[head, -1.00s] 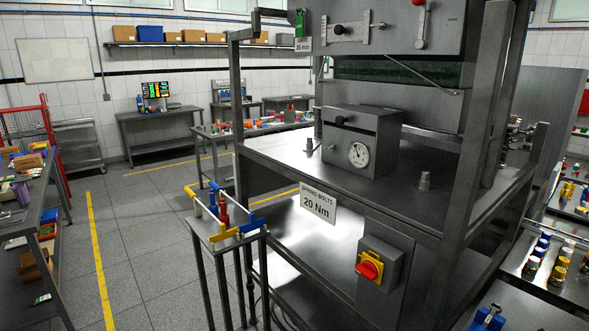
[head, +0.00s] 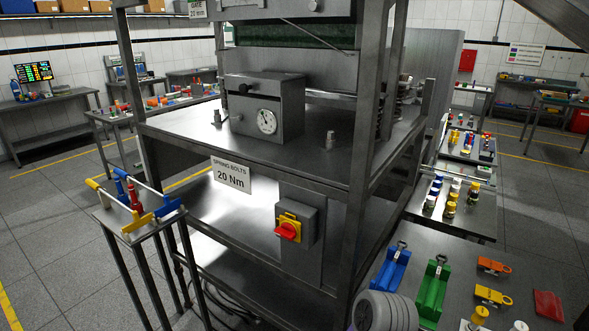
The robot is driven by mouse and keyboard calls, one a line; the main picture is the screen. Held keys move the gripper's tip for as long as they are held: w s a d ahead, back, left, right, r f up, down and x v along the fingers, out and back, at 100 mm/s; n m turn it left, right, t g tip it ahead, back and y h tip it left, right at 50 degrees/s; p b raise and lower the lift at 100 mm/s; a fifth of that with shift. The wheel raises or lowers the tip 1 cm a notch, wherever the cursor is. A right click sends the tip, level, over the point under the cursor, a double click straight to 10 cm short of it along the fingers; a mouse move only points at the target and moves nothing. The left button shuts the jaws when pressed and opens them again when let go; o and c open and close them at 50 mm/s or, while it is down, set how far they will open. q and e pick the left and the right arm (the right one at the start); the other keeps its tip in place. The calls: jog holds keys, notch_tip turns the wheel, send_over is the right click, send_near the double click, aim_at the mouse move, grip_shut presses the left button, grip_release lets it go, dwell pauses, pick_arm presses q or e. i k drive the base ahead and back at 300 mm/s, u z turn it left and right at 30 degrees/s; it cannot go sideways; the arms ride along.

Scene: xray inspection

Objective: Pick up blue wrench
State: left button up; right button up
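A small stand (head: 140,226) at the left holds several T-shaped wrench-like tools with coloured ends. A blue T-shaped end (head: 168,208) lies at the stand's right front, beside a yellow one (head: 137,223). Another blue tool (head: 120,184) stands further back, next to a red one (head: 135,196). I cannot tell which of the two blue pieces is the blue wrench. Neither of my grippers is in view.
At the lower right, a table (head: 450,258) carries blue and green holders and orange parts. Open floor (head: 60,235) lies left of the stand.

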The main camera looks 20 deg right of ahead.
aim_at(385, 279)
jog(key=z, duration=1.45)
jog(key=k, duration=0.5)
jog(key=u, duration=1.1)
jog(key=i, duration=1)
jog(key=z, duration=1.75)
